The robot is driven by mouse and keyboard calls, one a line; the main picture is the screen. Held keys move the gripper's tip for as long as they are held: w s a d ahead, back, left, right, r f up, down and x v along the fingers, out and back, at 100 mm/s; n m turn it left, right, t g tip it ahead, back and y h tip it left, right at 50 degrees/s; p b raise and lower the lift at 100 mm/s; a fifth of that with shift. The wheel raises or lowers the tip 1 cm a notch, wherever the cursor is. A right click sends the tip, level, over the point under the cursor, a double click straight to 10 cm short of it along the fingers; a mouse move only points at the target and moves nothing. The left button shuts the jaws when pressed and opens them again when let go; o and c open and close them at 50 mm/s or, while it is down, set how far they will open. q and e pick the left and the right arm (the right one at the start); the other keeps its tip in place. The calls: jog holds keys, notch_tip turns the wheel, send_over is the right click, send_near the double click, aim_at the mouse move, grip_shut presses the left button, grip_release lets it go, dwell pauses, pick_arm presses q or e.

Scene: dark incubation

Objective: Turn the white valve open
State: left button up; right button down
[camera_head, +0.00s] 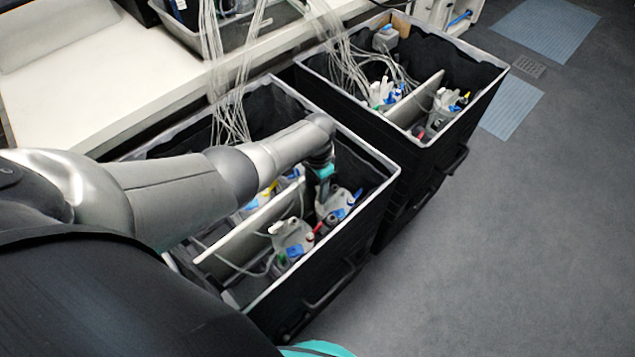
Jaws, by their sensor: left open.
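My left arm reaches in from the left over the near black bin (375,205). My left gripper (322,192) points down inside that bin, by the pale bottles or bags on its right side. The gripper is small and dark here, and its fingertips are hard to make out. A pale bag or bottle (292,238) with a small white fitting on top stands to the lower left of the gripper. I cannot tell for certain which small part is the white valve. Contact between gripper and any fitting cannot be made out. My right gripper is not in view.
A white divider (235,235) splits the near bin. Several red, blue and green caps sit around the bags. A second black bin (475,110) with similar contents stands behind. Thin tubes (230,90) hang into both bins from a white bench (90,90).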

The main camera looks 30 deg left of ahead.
aim_at(317, 191)
pick_arm(q)
jog(key=r, duration=0.1)
jog(key=w+r, duration=0.1)
jog(key=r, duration=0.1)
jog(key=shift+w+r+p, duration=0.3)
jog(key=shift+s+d+r+p, duration=0.15)
jog(key=shift+s+r+p, duration=0.55)
jog(key=shift+r, duration=0.25)
jog(key=shift+w, duration=0.1)
jog(key=shift+w+r+p, duration=0.1)
jog(key=shift+r+p, duration=0.15)
jog(key=shift+p, duration=0.15)
jog(key=shift+r+p, duration=0.6)
notch_tip(317, 191, up, 10)
jog(key=p, duration=0.9)
jog(key=shift+p, duration=0.4)
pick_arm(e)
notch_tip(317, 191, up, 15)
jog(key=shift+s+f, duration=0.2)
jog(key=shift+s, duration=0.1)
pick_arm(q)
jog(key=shift+f, duration=0.15)
